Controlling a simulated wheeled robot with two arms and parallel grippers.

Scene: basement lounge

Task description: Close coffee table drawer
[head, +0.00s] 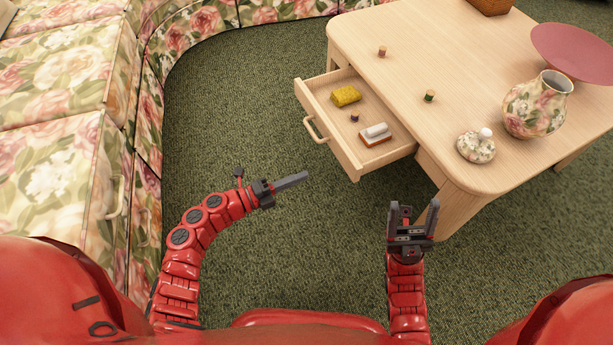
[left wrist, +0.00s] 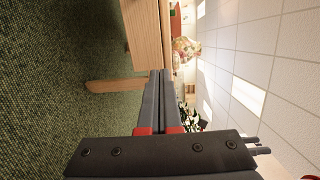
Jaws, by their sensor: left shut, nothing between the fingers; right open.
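The coffee table (head: 420,45) is light wood, at the upper right of the head view. Its drawer (head: 345,154) is pulled out toward the left, with a curved wooden handle (head: 315,130) on its front. Inside lie a yellow item (head: 345,95), a small dark peg (head: 354,117) and a white and brown block (head: 375,134). My left gripper (head: 305,176) is shut and empty, below the drawer front in the picture and apart from it; its fingers also show in the left wrist view (left wrist: 160,95). My right gripper (head: 415,208) is open and empty, near the table's front corner.
A floral sofa (head: 60,110) runs along the left and back. Green carpet (head: 230,110) between sofa and drawer is clear.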

